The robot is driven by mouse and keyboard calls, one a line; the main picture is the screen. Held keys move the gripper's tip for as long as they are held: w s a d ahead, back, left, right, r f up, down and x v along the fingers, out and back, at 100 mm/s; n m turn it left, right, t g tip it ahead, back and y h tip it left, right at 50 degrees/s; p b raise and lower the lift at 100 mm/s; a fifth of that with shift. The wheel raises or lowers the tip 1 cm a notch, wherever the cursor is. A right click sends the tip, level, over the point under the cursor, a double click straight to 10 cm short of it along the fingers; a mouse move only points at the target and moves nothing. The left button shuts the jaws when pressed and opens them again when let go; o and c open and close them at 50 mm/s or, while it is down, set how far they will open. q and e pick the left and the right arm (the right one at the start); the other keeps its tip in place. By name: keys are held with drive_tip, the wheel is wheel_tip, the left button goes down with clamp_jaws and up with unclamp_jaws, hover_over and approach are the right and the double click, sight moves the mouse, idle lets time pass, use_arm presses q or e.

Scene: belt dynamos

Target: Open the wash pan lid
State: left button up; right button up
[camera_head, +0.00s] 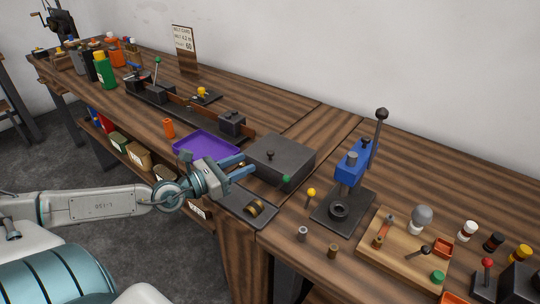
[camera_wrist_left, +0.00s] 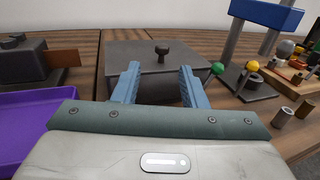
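The wash pan (camera_head: 287,172) is a dark grey box on the wooden bench. Its flat lid (camera_head: 290,150) lies closed on top, with a small dark knob (camera_head: 270,154) standing up from it. The lid (camera_wrist_left: 140,55) and knob (camera_wrist_left: 161,50) also show straight ahead in the left wrist view. My left gripper (camera_head: 248,162) is just left of the pan, at about the height of its side. Its two blue fingers (camera_wrist_left: 159,70) are spread with nothing between them, pointing at the pan. I cannot tell whether the fingertips touch the pan. My right gripper is not in view.
A purple tray (camera_head: 205,147) lies left of the pan. A dark tray with a brass part (camera_head: 254,208) lies in front. A blue press (camera_head: 352,165) stands to the right. The bench behind the pan is clear.

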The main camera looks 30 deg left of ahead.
sight(270, 151)
use_arm(q)
drive_tip(key=shift+w+d, duration=0.3)
drive_tip(key=shift+w, duration=0.2)
drive_tip(key=shift+w+r, duration=0.15)
drive_tip(key=shift+w, duration=0.1)
drive_tip(key=shift+w+d+r+p, duration=0.15)
drive_tip(key=shift+w+p, duration=0.3)
drive_tip(key=shift+p, duration=0.5)
drive_tip(key=shift+p+x, duration=0.6)
drive_tip(key=shift+x, duration=0.35)
drive_tip(key=shift+p+x, duration=0.55)
drive_tip(key=shift+x, duration=0.6)
drive_tip(key=shift+w+d+f, duration=0.15)
drive_tip(key=shift+w+d, duration=0.2)
drive_tip(key=shift+w, duration=0.2)
drive_tip(key=shift+w+d+f, duration=0.15)
drive_tip(key=shift+w+d, duration=0.15)
drive_tip(key=shift+w, duration=0.25)
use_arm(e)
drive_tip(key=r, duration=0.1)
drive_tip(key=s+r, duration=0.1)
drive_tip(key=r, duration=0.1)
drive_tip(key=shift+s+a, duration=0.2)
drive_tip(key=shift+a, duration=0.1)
use_arm(q)
clamp_jaws()
